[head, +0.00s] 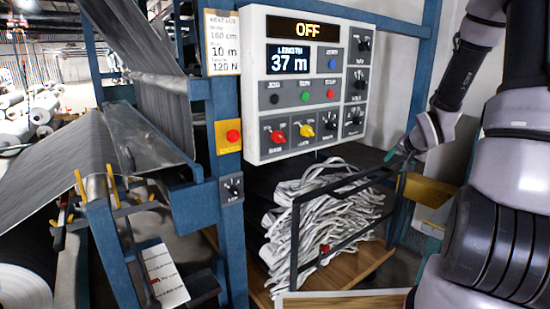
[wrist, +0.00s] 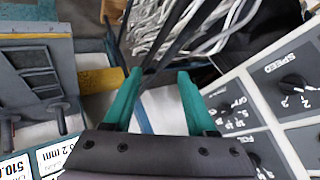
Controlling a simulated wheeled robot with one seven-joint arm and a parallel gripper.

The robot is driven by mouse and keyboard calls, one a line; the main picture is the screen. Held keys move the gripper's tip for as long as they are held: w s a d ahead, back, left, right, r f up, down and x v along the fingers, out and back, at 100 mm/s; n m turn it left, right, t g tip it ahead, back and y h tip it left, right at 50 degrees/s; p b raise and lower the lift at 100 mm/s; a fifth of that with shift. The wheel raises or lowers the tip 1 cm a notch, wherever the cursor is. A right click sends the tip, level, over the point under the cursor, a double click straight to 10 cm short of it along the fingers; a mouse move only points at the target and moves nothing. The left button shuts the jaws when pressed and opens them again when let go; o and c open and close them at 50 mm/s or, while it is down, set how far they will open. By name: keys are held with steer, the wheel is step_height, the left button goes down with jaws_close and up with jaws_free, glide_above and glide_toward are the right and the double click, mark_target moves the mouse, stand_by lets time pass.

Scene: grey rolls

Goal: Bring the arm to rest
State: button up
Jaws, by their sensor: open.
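My arm fills the right side of the head view. My gripper (head: 397,156) shows there as a small teal tip just right of and below the control panel (head: 255,85). In the wrist view my gripper (wrist: 158,80) has its two teal fingers spread apart, with nothing between them. The panel reads OFF and a length of 37 m. In the wrist view its corner with the speed knob (wrist: 296,84) lies to the right of the fingers.
A dark-railed bin of tangled white strips (head: 325,215) stands below the panel. A blue frame post (head: 228,190) carries a red stop button (head: 233,136) on yellow. Grey fabric (head: 65,155) runs over the machine at left. A yellow block (head: 428,190) sits near my arm.

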steer(key=s+a+r+n+g+h, duration=0.1)
steer(key=s+r, duration=0.2)
steer(key=r, duration=0.2)
steer(key=s+a+r, duration=0.2)
steer(key=r, duration=0.3)
steer(key=s+a+r+n+y, duration=0.1)
steer(key=s+a+r, duration=0.3)
steer(key=s, duration=0.3)
steer(key=s+a+r+n+y, duration=0.1)
steer(key=s+a+r, duration=0.3)
steer(key=s, duration=0.4)
steer(key=s+a+r+g+y, duration=0.1)
steer(key=s+a+r, duration=0.3)
steer(key=s, duration=0.3)
steer(key=shift+s+r+n, duration=0.25)
steer(key=shift+r+n, duration=0.15)
steer(key=shift+r, duration=0.25)
